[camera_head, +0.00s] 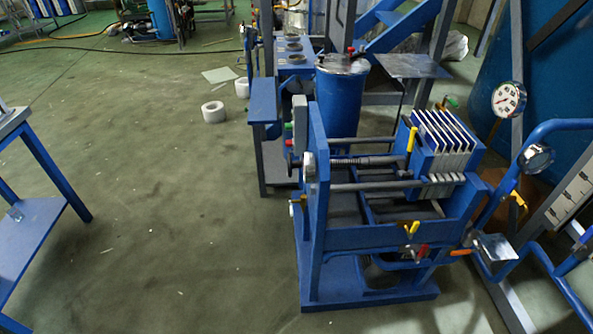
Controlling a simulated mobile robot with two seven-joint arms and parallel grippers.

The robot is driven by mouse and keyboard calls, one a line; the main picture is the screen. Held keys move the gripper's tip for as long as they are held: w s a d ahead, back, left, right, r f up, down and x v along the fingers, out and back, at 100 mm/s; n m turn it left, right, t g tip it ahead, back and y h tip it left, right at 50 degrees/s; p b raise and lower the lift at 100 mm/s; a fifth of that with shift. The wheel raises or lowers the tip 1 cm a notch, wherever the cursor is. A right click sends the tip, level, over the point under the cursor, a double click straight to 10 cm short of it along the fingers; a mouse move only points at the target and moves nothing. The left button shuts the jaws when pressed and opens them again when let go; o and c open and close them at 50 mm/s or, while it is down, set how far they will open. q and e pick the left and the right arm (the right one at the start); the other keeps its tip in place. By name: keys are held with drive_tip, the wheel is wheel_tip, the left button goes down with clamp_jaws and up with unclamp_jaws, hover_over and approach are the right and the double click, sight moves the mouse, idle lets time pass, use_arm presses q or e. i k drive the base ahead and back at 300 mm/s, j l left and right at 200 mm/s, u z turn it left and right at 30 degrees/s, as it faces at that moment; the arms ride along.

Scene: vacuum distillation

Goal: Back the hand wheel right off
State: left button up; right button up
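A blue filter press stands right of centre, with a plate pack (447,135) of several white plates at its right end. A threaded screw (360,161) runs from the left end frame (318,200) towards the pack. A small pale round part (309,166) at the screw's outer end looks like the hand wheel, seen nearly edge-on; its rim and any spokes are hard to make out. A yellow handle (411,139) stands by the pack's left side. Neither of my grippers is in view, and nothing is seen touching the wheel.
A blue drum (341,98) and a blue bench (263,100) stand behind the press. Gauges (509,99) and blue pipework (560,130) crowd the right. White rolls (213,111) lie on the floor. A blue table (30,222) is at far left. The green floor (180,215) left of the press is clear.

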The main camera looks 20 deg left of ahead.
sight(290, 165)
drive_tip(key=z, duration=3.25)
drive_tip(key=k+j+z, duration=0.7)
drive_tip(key=z, duration=0.2)
drive_tip(key=k+j, duration=0.25)
drive_tip(key=k, duration=0.25)
drive_tip(key=k+j, duration=0.25)
drive_tip(key=k, duration=0.2)
drive_tip(key=k+j, duration=0.25)
drive_tip(key=k, duration=0.25)
